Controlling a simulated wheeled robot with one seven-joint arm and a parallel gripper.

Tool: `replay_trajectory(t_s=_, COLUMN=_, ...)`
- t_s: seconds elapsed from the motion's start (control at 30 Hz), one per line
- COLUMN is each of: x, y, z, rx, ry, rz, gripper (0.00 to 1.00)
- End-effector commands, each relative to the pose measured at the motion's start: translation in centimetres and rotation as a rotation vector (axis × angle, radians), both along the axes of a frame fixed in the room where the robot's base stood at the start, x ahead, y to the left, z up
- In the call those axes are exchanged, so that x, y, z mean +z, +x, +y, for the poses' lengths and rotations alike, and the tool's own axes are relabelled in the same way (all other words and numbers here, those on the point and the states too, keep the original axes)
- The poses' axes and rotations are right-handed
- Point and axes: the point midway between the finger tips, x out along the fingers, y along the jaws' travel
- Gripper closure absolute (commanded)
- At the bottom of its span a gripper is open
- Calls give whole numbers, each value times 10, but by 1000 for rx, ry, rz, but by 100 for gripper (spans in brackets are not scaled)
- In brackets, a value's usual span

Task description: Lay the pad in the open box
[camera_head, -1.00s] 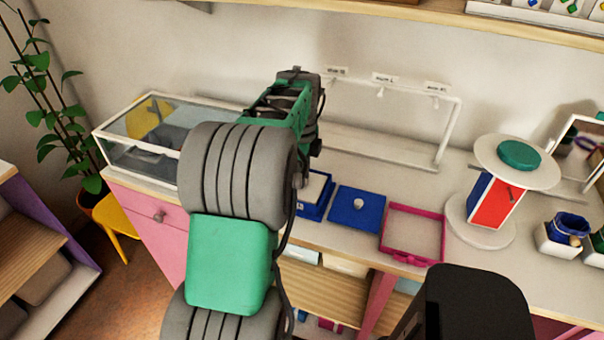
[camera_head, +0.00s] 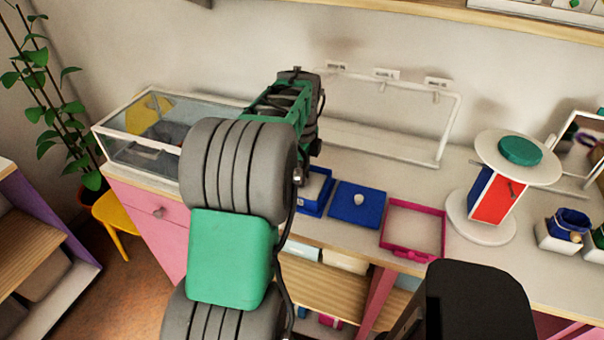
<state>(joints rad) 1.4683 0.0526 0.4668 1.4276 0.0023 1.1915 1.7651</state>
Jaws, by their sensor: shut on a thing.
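A blue open box (camera_head: 309,209) stands on the counter just right of my arm, and its left part is hidden behind the arm. A pale, flat surface shows inside it; I cannot tell whether that is its floor or a pad. A flat blue lid (camera_head: 346,214) with a pale round knob lies beside it on the right. My gripper (camera_head: 308,150) is at the far end of my arm, beside and above the box's back left. Its fingertips and whatever is between them are mostly hidden by the arm. I cannot make out the pad for certain.
A magenta-edged frame (camera_head: 412,254) lies right of the lid. A white rail stand (camera_head: 449,130) stands behind. A round-topped stand (camera_head: 487,148) with red and blue panels is further right. A glass case (camera_head: 140,155) is left of my arm.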

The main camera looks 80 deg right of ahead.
Motion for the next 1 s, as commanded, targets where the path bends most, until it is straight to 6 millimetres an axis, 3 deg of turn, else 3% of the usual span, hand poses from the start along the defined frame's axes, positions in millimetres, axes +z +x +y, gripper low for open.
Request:
replay_trajectory(t_s=0.3, x=0, y=0, z=0, rx=0, ry=0, rz=0, gripper=100)
replay_trajectory(t_s=0.33, x=0, y=0, z=0, rx=0, ry=0, rz=0, gripper=79)
replay_trajectory(t_s=0.6, x=0, y=0, z=0, rx=0, ry=0, rz=0, gripper=57)
replay_trajectory(t_s=0.8, x=0, y=0, z=0, rx=0, ry=0, rz=0, gripper=55)
replay_trajectory(t_s=1.0, x=0, y=0, z=0, rx=0, ry=0, rz=0, gripper=39)
